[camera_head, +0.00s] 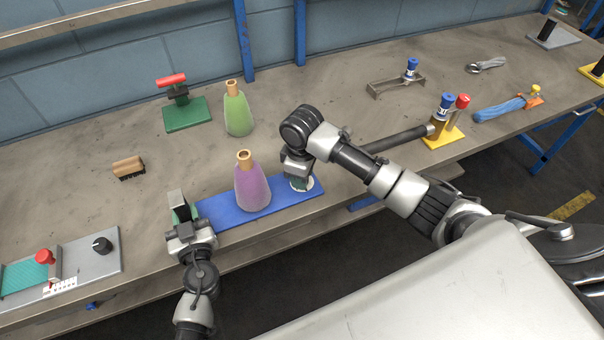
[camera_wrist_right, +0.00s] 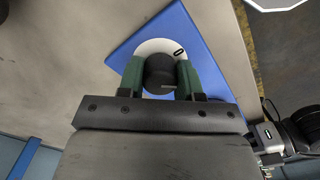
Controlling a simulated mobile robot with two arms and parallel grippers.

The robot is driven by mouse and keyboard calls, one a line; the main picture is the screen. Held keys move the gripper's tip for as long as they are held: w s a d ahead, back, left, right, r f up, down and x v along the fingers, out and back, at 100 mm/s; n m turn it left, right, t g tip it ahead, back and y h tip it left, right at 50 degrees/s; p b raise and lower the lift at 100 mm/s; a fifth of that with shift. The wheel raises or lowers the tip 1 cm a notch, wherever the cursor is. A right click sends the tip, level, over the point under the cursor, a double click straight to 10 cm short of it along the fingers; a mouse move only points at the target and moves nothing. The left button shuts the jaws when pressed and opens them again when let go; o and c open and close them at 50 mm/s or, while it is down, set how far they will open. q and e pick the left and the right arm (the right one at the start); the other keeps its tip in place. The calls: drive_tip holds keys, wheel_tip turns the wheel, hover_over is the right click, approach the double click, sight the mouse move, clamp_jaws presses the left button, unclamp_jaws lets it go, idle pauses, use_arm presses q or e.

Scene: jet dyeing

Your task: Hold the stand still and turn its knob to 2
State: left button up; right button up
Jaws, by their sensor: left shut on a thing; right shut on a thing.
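The stand is a long blue plate (camera_head: 225,211) near the table's front edge, with a purple flask (camera_head: 253,187) on it. My left gripper (camera_head: 182,212) is shut on the plate's left end. My right gripper (camera_head: 300,180) points down at the plate's right end. In the right wrist view its green fingers (camera_wrist_right: 161,76) are shut on the sides of the black knob (camera_wrist_right: 158,70). A white dial (camera_wrist_right: 153,47) lies around the knob, and a dark mark like a 0 shows on it. The fingers hide other marks. A pale line on the knob points toward the gripper's palm.
A green flask (camera_head: 238,112) and a green stand with a red handle (camera_head: 187,116) are behind. A brush (camera_head: 129,167) lies left. A grey panel (camera_head: 98,258) with another black knob is at the front left. Several tools lie along the right.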

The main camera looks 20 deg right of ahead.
drive_tip(key=m, duration=1.1)
drive_tip(key=shift+m, duration=2)
drive_tip(key=o, duration=0.9)
drive_tip(key=shift+o, duration=0.2)
drive_tip(key=shift+r, duration=0.1)
